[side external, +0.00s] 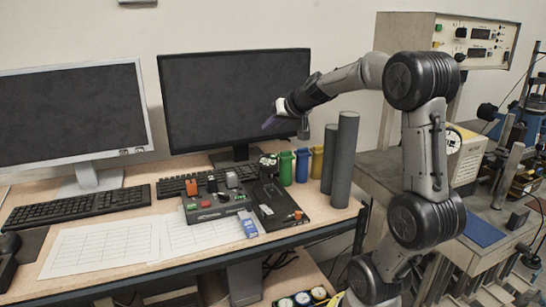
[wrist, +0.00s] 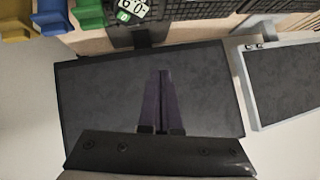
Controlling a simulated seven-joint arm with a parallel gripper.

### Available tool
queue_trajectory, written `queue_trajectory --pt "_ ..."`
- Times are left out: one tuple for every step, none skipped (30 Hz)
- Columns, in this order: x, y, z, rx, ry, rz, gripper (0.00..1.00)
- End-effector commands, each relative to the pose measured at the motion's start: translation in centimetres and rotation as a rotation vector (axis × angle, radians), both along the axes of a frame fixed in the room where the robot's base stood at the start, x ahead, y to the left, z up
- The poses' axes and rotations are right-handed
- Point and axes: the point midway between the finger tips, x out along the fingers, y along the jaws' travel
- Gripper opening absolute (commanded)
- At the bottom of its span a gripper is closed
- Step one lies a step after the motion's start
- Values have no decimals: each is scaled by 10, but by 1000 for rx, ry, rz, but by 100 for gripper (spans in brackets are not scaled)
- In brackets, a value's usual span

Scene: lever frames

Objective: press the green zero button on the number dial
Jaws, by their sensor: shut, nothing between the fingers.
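The number dial (wrist: 132,8) shows at the top edge of the wrist view, partly cut off, as white keys with dark digits. Its green zero button (wrist: 124,16) is the lowest key there. In the side view the dial (side external: 268,160) is a small white-and-green top on a black device on the desk; its digits are too small to read. My gripper (side external: 268,123) is shut and empty, in the air in front of the right monitor, above the dial and apart from it. Its two dark purple fingers lie together in the wrist view (wrist: 161,74).
Green (side external: 285,168), blue (side external: 302,165) and yellow (side external: 317,161) bins stand right of the dial, beside two tall grey cylinders (side external: 346,160). The right monitor (side external: 225,95) stands behind. A control panel (side external: 215,206) and keyboard (side external: 180,186) lie to the left.

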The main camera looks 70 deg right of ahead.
Motion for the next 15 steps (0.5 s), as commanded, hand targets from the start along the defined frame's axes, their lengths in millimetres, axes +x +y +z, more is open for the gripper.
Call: queue_trajectory --pt "0 0 0 0 0 0 0" --pt "0 0 0 0 0 0 0" --pt "0 0 0 -1 0 1 0" --pt "0 0 0 -1 0 1 0" --pt "0 1 0 0 0 1 0" --pt "0 1 0 0 0 1 0" --pt "0 1 0 0 0 1 0" --pt "0 1 0 0 1 2 0" --pt "0 0 -1 0 1 2 0" --pt "0 0 -2 1 0 1 0" --pt "0 0 -3 1 0 1 0" --pt "0 -1 -6 2 1 1 0" --pt "0 -2 -8 2 1 1 0" --pt "0 -3 -10 2 1 1 0" --pt "0 -4 -14 3 1 1 0"
